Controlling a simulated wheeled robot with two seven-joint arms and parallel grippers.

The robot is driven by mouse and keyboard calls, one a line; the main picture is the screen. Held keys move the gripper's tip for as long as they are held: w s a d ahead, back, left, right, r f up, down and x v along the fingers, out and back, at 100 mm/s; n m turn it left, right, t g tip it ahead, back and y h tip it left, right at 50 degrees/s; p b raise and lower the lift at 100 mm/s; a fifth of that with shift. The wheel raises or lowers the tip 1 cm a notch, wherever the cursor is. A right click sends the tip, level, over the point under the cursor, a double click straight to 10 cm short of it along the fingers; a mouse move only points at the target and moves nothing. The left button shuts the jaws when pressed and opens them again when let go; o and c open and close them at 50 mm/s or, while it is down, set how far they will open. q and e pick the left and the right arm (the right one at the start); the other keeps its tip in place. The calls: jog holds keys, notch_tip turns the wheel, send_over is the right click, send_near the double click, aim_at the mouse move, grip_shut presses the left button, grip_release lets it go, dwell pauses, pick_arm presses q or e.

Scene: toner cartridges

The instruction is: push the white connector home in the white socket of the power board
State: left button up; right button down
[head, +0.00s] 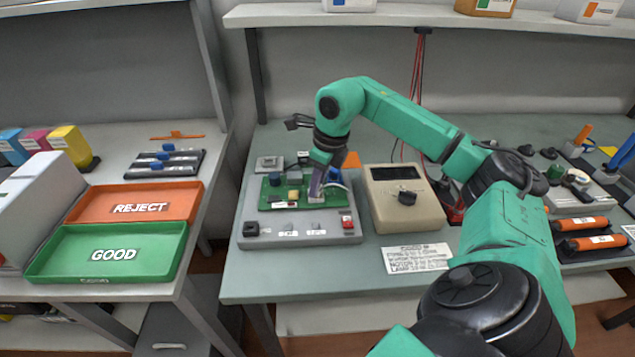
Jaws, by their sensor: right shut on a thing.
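The green power board (270,199) lies on a grey test fixture (300,232) on the middle bench. My right gripper (316,194) reaches down from above onto the right part of the board, its fingers shut. A pale lead (340,183) curves out to the right beside the fingertips, so the thing held appears to be the white connector. The connector itself and the white socket are hidden by the fingers or too small to make out. I cannot tell how deep the connector sits. My left gripper is out of view.
A beige meter (408,212) with a dark knob stands close to the right of the fixture. A label card (416,258) lies in front of it. REJECT (190,205) and GOOD (180,245) trays are on the left bench. The bench front left of the card is clear.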

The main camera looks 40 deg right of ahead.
jog(key=c, duration=0.6)
grip_release()
jog(key=p+v, duration=0.1)
jog(key=v, duration=1.3)
jog(key=shift+r+p, duration=0.25)
jog(key=shift+p, duration=0.1)
jog(key=shift+d, duration=0.1)
